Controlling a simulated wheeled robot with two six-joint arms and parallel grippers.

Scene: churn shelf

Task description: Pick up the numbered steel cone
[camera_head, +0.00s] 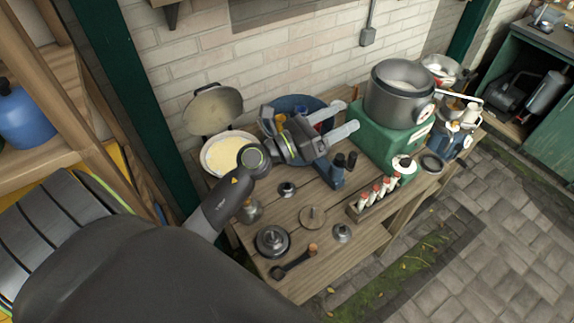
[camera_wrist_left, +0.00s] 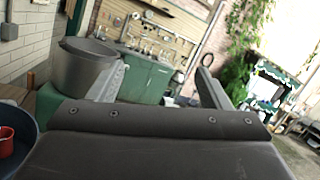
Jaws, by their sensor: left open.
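A small steel cone-shaped piece (camera_head: 342,232) stands on the wooden table near its front edge. A similar darker piece (camera_head: 287,189) stands further back, below my left forearm and gripper. No number is readable on either, so I cannot tell which is the numbered steel cone. My left gripper (camera_head: 350,117) is open and empty above the back of the table, its fingers pointing right toward the green appliance. In the left wrist view its two fingers (camera_wrist_left: 163,75) are spread apart with nothing between them. My right gripper is not in view.
The table (camera_head: 318,262) also holds a dark stacked disc (camera_head: 272,240), a wooden disc (camera_head: 312,216) and a rack of small bottles (camera_head: 372,196). A grey pot (camera_head: 399,92) stands on a green base (camera_head: 372,143). A blue tub (camera_head: 292,103) is behind my gripper.

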